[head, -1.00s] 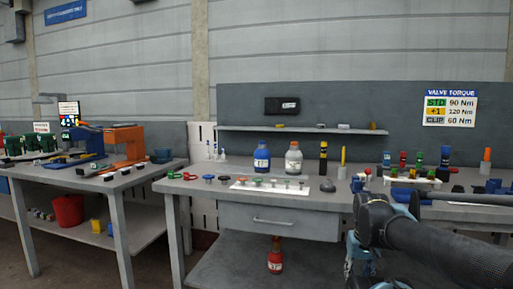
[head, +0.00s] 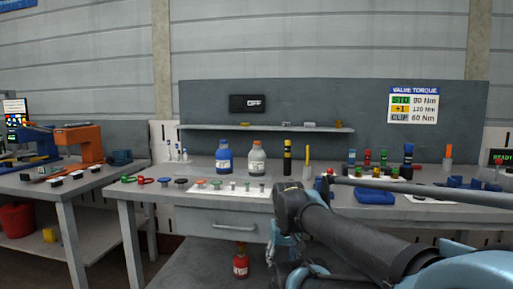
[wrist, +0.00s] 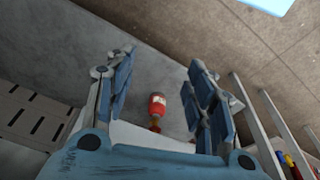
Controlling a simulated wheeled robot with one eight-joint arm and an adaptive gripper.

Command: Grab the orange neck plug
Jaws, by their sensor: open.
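A small orange-topped plug (head: 201,183) stands at the left end of a white mat on the grey workbench, in the head view. It looks like the orange neck plug, though it is small in the picture. It does not show in the wrist view. My gripper (wrist: 163,66) is open and empty in the wrist view, pointing down towards the floor area. In the head view my gripper hangs in front of the bench edge, right of and below the plug, apart from it.
Several similar plugs with dark or grey tops share the white mat (head: 230,193). A red bottle (head: 240,264) stands on the lower shelf and shows between my fingers (wrist: 157,104). The drawer (head: 236,226) is shut.

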